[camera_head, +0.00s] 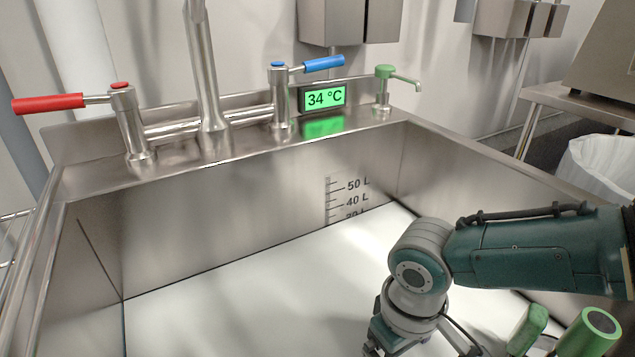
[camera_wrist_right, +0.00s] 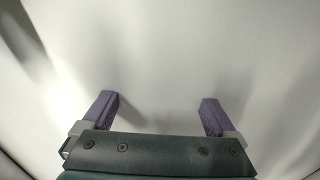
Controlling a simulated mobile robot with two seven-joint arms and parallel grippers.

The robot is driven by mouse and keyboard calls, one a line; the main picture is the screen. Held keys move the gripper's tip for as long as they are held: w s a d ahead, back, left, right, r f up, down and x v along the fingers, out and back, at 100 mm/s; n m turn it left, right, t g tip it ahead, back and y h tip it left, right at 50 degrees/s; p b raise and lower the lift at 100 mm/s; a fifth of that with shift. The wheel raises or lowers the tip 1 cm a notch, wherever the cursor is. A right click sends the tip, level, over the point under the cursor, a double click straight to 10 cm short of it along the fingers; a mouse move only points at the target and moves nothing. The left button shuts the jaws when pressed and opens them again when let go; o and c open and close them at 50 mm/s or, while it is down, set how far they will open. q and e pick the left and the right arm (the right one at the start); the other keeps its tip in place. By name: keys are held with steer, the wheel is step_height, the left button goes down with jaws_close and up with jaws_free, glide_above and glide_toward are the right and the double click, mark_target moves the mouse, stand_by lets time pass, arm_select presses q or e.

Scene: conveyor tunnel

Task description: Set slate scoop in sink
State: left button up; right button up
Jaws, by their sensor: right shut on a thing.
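My right gripper (camera_head: 420,345) reaches down into the steel sink (camera_head: 250,215) at the lower right in the head view, its fingers cut off by the frame's bottom edge. In the right wrist view, the two purple fingers of my right gripper (camera_wrist_right: 157,105) stand well apart over a plain white surface. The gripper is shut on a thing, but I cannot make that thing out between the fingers. I cannot identify a slate scoop in either view. My left gripper is out of view.
The sink's white bottom (camera_head: 230,300) looks clear at left and middle. A tall tap (camera_head: 208,80), red lever (camera_head: 48,103), blue lever (camera_head: 323,63), 34 °C display (camera_head: 323,97) and green dispenser (camera_head: 383,90) line the back rim. Green cylindrical items (camera_head: 588,335) stand at lower right.

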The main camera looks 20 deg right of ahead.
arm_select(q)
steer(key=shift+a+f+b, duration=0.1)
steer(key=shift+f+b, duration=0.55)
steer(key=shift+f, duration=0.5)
arm_select(e)
steer(key=shift+f, duration=1.55)
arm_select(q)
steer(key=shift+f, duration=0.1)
arm_select(e)
steer(key=shift+f, duration=0.1)
steer(key=shift+f, duration=0.15)
steer(key=o, duration=1.2)
steer(key=shift+o, duration=0.2)
